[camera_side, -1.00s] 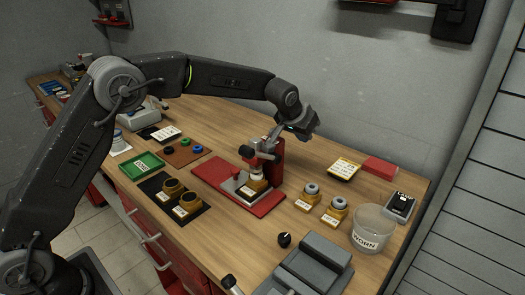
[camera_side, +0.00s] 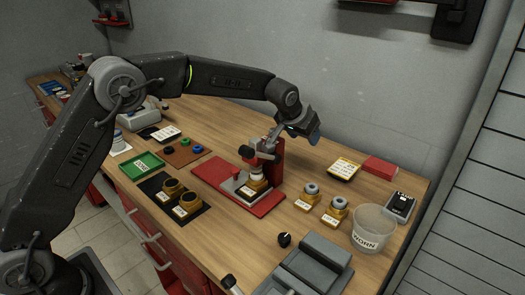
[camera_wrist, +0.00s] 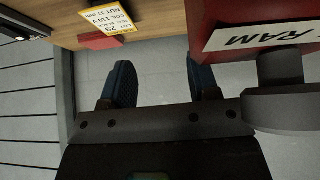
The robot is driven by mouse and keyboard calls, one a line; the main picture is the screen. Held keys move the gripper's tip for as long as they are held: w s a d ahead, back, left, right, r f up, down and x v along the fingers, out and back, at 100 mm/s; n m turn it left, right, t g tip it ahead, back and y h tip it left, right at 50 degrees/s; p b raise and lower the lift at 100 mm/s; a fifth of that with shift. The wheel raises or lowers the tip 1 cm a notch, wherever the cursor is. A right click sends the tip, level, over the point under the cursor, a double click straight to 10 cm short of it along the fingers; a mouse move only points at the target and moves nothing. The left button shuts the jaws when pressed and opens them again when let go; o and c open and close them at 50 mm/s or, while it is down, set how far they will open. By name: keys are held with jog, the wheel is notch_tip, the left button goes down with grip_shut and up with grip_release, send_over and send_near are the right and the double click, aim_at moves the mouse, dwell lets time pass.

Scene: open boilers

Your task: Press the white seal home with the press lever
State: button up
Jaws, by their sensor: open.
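The press stands mid-bench, with a red column (camera_side: 277,160) and a red base plate (camera_side: 212,176). Its grey head carries a dark round knob (camera_side: 246,151). A brass-coloured valve body (camera_side: 255,184) sits on the press under the ram. A pale piece shows between them; I cannot tell whether it is the white seal or part of the ram. My gripper (camera_side: 316,139) is above and right of the press column, its fingers angled down to the right. In the wrist view my gripper (camera_wrist: 165,82) is open and empty, beside the RAM label (camera_wrist: 262,35).
Two brass bodies (camera_side: 186,203) stand on a dark mat left of the press, and two with grey tops (camera_side: 337,208) stand right. A clear WORN tub (camera_side: 372,228), a green tray (camera_side: 141,166) and a red box (camera_side: 380,168) are nearby. The wall is close behind.

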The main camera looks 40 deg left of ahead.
jog(key=shift+s+a+f+g, duration=0.3)
jog(key=shift+s+g, duration=0.2)
jog(key=shift+g, duration=0.2)
dwell(0.5)
jog(key=s+a+r, duration=0.2)
jog(key=s+r, duration=0.5)
jog(key=s, duration=0.3)
jog(key=s+a+r, duration=0.2)
jog(key=s+r, duration=0.4)
jog(key=s, duration=0.5)
jog(key=s+a+f, duration=0.1)
jog(key=s+f, duration=0.1)
jog(key=s, duration=0.8)
jog(key=s+a+f, duration=0.1)
jog(key=s+f, duration=0.2)
jog(key=s, duration=0.7)
jog(key=shift+a, duration=0.15)
